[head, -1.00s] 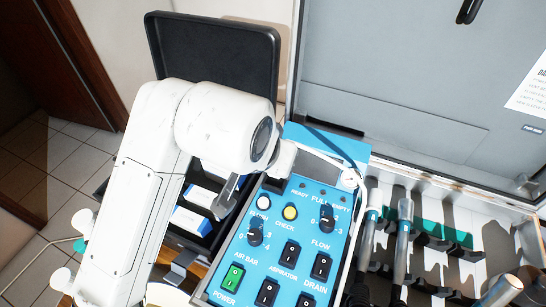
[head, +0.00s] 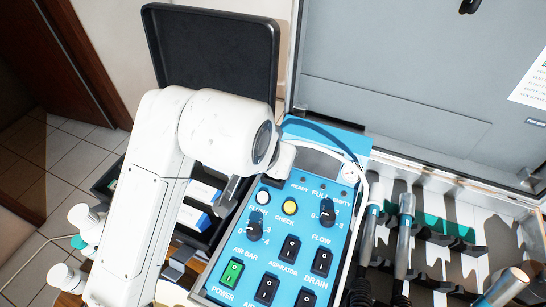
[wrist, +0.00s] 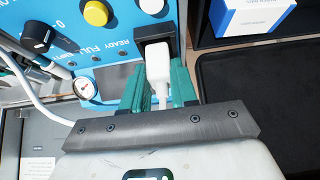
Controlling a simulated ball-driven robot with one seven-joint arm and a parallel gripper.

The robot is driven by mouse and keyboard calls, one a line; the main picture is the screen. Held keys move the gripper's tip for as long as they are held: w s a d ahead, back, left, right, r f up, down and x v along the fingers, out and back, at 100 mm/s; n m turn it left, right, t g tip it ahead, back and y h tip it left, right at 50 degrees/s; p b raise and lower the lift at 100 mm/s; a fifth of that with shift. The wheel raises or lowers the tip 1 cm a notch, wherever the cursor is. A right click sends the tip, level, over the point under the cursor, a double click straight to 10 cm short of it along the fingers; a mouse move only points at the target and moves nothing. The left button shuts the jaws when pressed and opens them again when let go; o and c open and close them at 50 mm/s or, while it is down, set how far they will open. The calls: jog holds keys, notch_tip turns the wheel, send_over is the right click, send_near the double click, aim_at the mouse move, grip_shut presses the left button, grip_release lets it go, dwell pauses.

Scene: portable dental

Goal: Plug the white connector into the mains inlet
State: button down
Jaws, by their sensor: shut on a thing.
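In the wrist view the white connector (wrist: 158,62) sits between the two green fingers of my gripper (wrist: 157,84), which is shut on it. A white cable runs back from it toward the gripper body. The connector's front end is at the dark mains inlet (wrist: 154,30) on the edge of the blue panel (wrist: 112,20). I cannot tell how deep the connector is in the inlet, or whether it is in at all. In the head view my arm hides the connector and inlet; the blue panel (head: 300,240) is to the right of my arm.
A black tray (head: 210,50) stands upright behind my arm. Dental handpieces (head: 403,235) lie in a rack at the right. A white and blue box (wrist: 252,15) lies in a dark compartment beside the panel. A white cable (wrist: 25,80) and a round gauge (wrist: 84,88) are near my gripper.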

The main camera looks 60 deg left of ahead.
jog(key=shift+f, duration=0.65)
dwell(1.3)
jog(key=c, duration=0.8)
grip_release()
jog(key=shift+r, duration=0.1)
jog(key=v, duration=1)
jog(key=shift+s+d+r, duration=0.1)
jog(key=shift+s+r, duration=0.05)
jog(key=shift+r, duration=0.1)
